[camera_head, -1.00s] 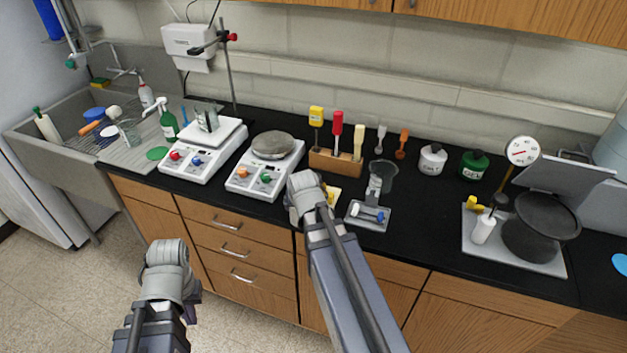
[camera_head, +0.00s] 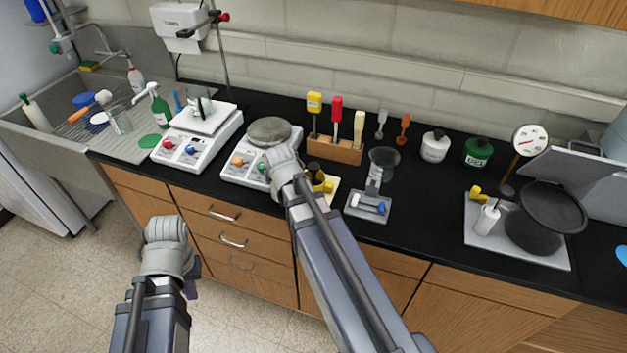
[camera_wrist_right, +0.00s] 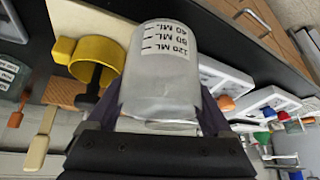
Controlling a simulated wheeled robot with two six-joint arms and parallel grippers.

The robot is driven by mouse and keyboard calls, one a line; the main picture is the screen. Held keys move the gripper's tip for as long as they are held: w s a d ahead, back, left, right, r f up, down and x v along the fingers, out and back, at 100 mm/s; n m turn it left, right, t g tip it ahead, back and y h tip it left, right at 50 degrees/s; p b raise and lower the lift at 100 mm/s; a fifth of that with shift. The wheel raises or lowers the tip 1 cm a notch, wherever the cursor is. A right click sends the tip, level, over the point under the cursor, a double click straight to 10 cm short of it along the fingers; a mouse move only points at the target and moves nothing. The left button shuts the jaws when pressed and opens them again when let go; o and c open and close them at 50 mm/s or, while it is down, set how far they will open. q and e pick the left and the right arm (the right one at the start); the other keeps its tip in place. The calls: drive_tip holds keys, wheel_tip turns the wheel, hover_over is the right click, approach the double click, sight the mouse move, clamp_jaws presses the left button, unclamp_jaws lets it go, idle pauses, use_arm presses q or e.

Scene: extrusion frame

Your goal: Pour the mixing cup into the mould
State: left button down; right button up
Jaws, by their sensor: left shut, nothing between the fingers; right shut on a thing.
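The mixing cup (camera_wrist_right: 165,85) is clear and whitish, with a 40, 80 and 120 ML scale. My right gripper (camera_wrist_right: 160,118) is shut on it. The right wrist view is upside down, and the cup looks roughly upright in it. Its contents are unclear. In the head view my right wrist hides the cup, near the front of the second hotplate.
Two white hotplates (camera_head: 185,152) stand at left beside the sink (camera_head: 70,135). A wooden tool rack (camera_head: 335,150) stands behind the cream board. A grey stand (camera_head: 369,207) and a clear cup are right of it.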

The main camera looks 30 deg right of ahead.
drive_tip(key=shift+d+r+y+p, duration=0.3)
drive_tip(key=shift+r+y+p, duration=0.05)
drive_tip(key=shift+r+p, duration=0.15)
drive_tip(key=shift+d+r+y+p, duration=0.25)
drive_tip(key=shift+r+y+p, duration=0.1)
drive_tip(key=shift+r+p, duration=0.1)
drive_tip(key=shift+d+r+m+y+p, duration=0.4)
drive_tip(key=shift+d+r+y+p, duration=0.3)
drive_tip(key=shift+r+y, duration=0.1)
drive_tip(key=shift+s+d+r+m+t+y+b, duration=0.1)
drive_tip(key=shift+d+r+m+t+y+b, duration=0.25)
drive_tip(key=shift+r+y, duration=0.6)
drive_tip(key=shift+s+d+r+m+t+y+b, duration=0.1)
drive_tip(key=shift+d+r+m+y, duration=0.45)
drive_tip(key=shift+y, duration=0.85)
drive_tip(key=shift+d+r+m+t+y+b, duration=0.2)
drive_tip(key=shift+d+r+y, duration=0.35)
drive_tip(key=shift+y, duration=0.6)
